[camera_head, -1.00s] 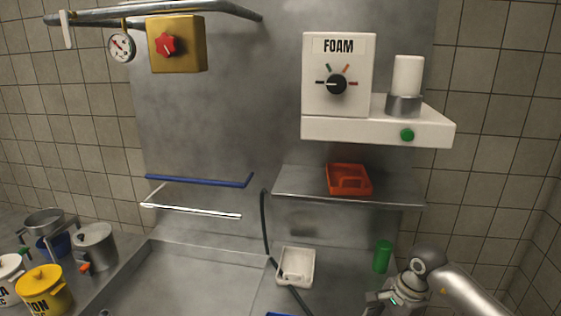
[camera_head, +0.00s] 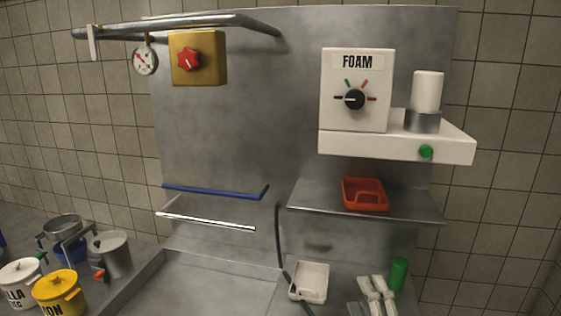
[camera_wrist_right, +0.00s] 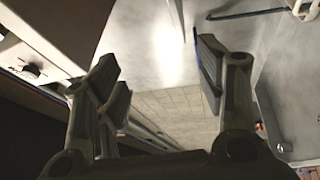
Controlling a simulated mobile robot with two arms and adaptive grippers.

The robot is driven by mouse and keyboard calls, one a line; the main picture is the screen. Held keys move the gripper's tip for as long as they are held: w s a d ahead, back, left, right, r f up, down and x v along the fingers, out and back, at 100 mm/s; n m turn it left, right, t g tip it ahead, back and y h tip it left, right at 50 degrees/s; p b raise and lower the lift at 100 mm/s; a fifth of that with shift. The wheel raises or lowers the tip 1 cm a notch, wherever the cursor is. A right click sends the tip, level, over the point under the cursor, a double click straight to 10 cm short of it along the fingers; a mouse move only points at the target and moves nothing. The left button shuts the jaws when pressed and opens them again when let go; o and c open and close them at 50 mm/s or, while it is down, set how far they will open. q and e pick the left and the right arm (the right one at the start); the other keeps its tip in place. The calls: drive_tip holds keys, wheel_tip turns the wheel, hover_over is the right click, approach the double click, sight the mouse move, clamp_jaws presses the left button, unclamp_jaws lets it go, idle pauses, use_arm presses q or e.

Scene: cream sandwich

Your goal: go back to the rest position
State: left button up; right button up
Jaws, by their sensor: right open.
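My right gripper (camera_wrist_right: 163,78) shows in the right wrist view. Its two dark fingers are wide apart, with nothing between them but a distant tiled surface. My left gripper is in neither view.
A white foam dispenser (camera_head: 340,110) is on the wall above a steel shelf (camera_head: 410,212) with an orange-red tray (camera_head: 365,205). Pots, including a yellow one (camera_head: 60,290), stand left.

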drive_tip(key=s+d+f+m+g+h, duration=0.2)
drive_tip(key=s+d+f+m+g, duration=0.15)
drive_tip(key=s+f+m, duration=0.35)
drive_tip(key=s+d+f+m+g+h, duration=0.3)
drive_tip(key=s+f+m+g, duration=0.15)
drive_tip(key=f, duration=0.45)
drive_tip(key=s+a+f+m+g+y, duration=0.1)
drive_tip(key=s+a+f+m+g, duration=0.2)
drive_tip(key=s, duration=0.5)
drive_tip(key=s+f+m+g+y, duration=0.1)
drive_tip(key=s+f+m+g, duration=0.1)
drive_tip(key=s+f+g, duration=0.45)
wheel_tip(320, 180, down, 29)
drive_tip(key=s+b, duration=0.3)
drive_tip(key=b, duration=0.2)
drive_tip(key=s+d+f+g+b, duration=0.1)
drive_tip(key=s+d+f+b, duration=0.1)
drive_tip(key=s+f, duration=1.4)
wheel_tip(320, 180, down, 3)
drive_tip(key=shift+s+d+f+b, duration=0.2)
drive_tip(key=shift+d+b, duration=0.2)
drive_tip(key=shift+b, duration=0.45)
